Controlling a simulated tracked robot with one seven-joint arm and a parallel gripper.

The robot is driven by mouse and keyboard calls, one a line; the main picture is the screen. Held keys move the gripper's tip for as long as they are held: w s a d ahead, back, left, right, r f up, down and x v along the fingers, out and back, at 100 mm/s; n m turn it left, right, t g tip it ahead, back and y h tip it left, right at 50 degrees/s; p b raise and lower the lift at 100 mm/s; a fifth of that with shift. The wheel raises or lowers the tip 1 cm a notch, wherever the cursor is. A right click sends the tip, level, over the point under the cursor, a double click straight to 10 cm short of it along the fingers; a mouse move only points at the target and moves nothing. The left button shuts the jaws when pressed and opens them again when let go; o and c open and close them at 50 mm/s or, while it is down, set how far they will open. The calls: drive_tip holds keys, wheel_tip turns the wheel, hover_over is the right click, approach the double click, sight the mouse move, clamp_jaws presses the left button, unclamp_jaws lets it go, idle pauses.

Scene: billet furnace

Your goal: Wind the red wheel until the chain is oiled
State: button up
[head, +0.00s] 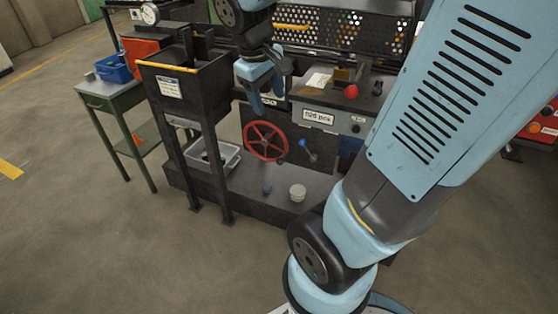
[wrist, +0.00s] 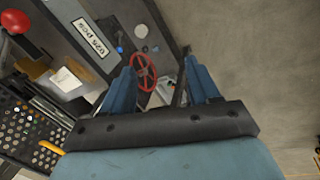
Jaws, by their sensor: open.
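The red wheel (head: 265,141) is a spoked handwheel on the dark front of the machine, low and near the middle in the head view. It also shows in the wrist view (wrist: 144,72), just beyond and between my fingers. My gripper (head: 262,103) hangs above the wheel in the head view, fingers pointing down. In the wrist view its two blue fingers (wrist: 163,80) are spread apart with nothing between them. The gripper is apart from the wheel. No chain can be made out in either view.
A dark hopper stand (head: 183,95) with a yellow edge stands left of the wheel. A blue-knobbed lever (head: 307,150) is right of it. A red knob (head: 351,91) tops the grey panel. Floor in front is clear.

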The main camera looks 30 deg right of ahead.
drive_tip(key=w+d+f+n+g+h, duration=0.25)
drive_tip(key=w+f+n+h, duration=0.2)
drive_tip(key=w+f, duration=0.5)
drive_tip(key=n+t+h, duration=0.3)
drive_tip(key=n+h, duration=0.6)
drive_tip(key=n, duration=0.6)
approach(279, 160)
drive_tip(key=s+a+r, duration=0.2)
drive_tip(key=s+r, duration=0.3)
drive_tip(key=r, duration=0.3)
wheel_tip(279, 160, down, 11)
drive_tip(key=n+t, duration=0.6)
drive_tip(key=n, duration=0.2)
drive_tip(key=x, duration=1.4)
drive_tip(key=shift+w+a, duration=0.1)
drive_tip(key=shift+w, duration=0.25)
drive_tip(key=shift+c, duration=0.2)
drive_tip(key=shift+r, duration=0.1)
clamp_jaws()
